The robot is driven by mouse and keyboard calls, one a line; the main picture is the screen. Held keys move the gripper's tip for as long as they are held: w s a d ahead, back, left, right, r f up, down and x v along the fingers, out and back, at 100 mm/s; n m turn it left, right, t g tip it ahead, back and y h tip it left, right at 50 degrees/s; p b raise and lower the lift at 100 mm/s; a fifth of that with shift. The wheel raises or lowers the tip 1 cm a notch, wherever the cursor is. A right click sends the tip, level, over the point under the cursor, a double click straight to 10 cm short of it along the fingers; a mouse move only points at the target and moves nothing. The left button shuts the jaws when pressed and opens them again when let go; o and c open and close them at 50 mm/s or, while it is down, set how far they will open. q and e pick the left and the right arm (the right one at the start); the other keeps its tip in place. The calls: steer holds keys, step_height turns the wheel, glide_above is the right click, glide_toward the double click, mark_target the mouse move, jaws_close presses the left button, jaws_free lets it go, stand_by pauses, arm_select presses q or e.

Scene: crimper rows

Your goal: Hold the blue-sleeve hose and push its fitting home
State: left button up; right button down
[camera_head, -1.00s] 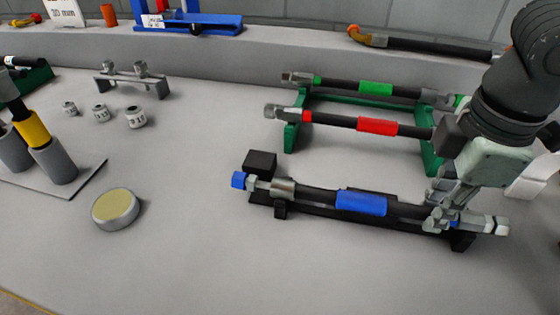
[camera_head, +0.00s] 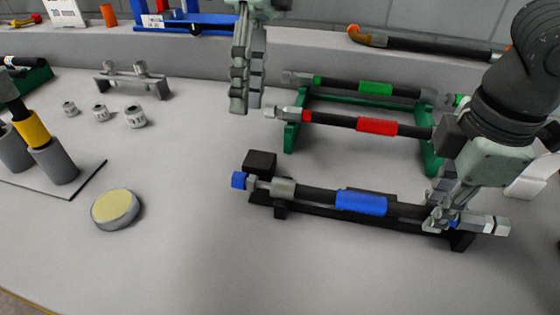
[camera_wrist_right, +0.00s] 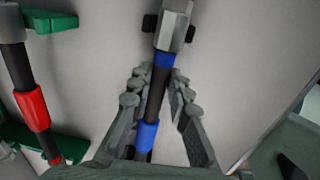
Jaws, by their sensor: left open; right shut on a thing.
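The blue-sleeve hose (camera_head: 361,203) lies in a low black cradle (camera_head: 330,214). Its left end has a metal collar (camera_head: 283,187) and a fitting with a blue end (camera_head: 239,180). My right gripper (camera_head: 443,215) is shut on the hose near its right end. In the right wrist view, its fingers (camera_wrist_right: 154,88) lie on both sides of the black hose beside a metal hex fitting (camera_wrist_right: 174,30). My left gripper (camera_head: 246,100) points down, open and empty, above and behind the hose's left end. I cannot tell how far the fitting is seated.
A green rack (camera_head: 292,136) behind holds a red-sleeve hose (camera_head: 376,126) and a green-sleeve hose (camera_head: 376,88). A black block (camera_head: 260,162) stands by the blue hose's left end. A round tin (camera_head: 115,208) sits at left. The front table is clear.

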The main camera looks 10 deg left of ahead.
mark_target(245, 182)
arm_select(q)
steer(key=x, duration=1.1)
steer(key=shift+a+f, duration=0.1)
steer(key=shift+f, duration=0.05)
jaws_close()
